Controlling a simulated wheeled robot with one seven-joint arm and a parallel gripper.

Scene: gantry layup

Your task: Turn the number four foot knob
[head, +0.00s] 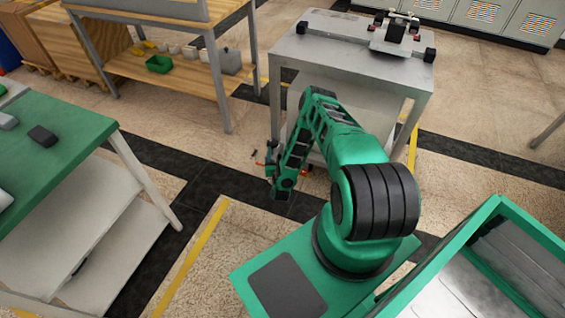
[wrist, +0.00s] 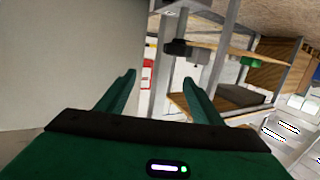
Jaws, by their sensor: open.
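My gripper (head: 268,162) hangs low beside the near left part of a grey metal table (head: 345,58). In the wrist view its two green fingers (wrist: 162,88) are spread apart with nothing between them. A small dark red thing (head: 307,172) shows low by the table's near left leg, partly behind my arm; I cannot tell whether it is a foot knob. No numbered foot knob can be made out in either view. A plain grey surface (wrist: 60,60) fills the left of the wrist view, beside the fingers.
A device with black and red parts (head: 396,32) stands on the grey table. A wooden bench (head: 165,65) with a green bin (head: 159,64) on its shelf is at the back left. A green-topped cart (head: 70,150) stands at the left. Open floor lies between them.

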